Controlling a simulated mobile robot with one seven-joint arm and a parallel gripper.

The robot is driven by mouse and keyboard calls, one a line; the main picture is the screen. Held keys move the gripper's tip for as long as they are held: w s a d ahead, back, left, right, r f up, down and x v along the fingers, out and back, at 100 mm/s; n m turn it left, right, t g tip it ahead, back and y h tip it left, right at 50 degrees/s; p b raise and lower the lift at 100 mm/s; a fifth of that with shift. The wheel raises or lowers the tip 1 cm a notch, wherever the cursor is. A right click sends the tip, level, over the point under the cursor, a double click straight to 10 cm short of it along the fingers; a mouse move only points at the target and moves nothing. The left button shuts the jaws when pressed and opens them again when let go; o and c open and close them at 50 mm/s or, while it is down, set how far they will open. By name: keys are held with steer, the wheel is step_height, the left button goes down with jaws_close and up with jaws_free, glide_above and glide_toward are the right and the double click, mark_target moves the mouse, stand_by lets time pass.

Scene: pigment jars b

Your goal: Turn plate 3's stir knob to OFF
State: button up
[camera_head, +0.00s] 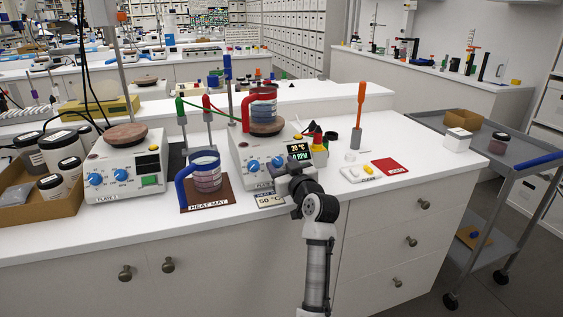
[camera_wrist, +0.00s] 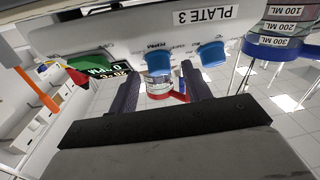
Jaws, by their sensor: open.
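Plate 3 (camera_head: 262,150) is a white hotplate at the middle of the bench in the head view, with two blue knobs and a lit display (camera_head: 298,151). In the wrist view its PLATE 3 label (camera_wrist: 205,17) shows above the knobs. My gripper (camera_head: 283,170) is in front of its panel. In the wrist view my open gripper (camera_wrist: 160,75) has the knob nearer the display (camera_wrist: 158,62) between its fingertips; contact cannot be told. The other blue knob (camera_wrist: 212,54) lies outside the right finger.
A red-handled beaker (camera_head: 262,104) stands on plate 3. A blue-handled beaker (camera_head: 206,173) stands on the heat mat (camera_head: 218,202) to the left. A white tray (camera_head: 360,174) and red card (camera_head: 390,166) lie to the right.

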steer(key=shift+w+a, duration=0.15)
steer(key=shift+w, duration=0.2)
steer(key=shift+c, duration=0.3)
steer(key=c, duration=0.9)
steer(key=shift+f, duration=0.1)
steer(key=shift+c, duration=0.2)
steer(key=shift+b, duration=0.45)
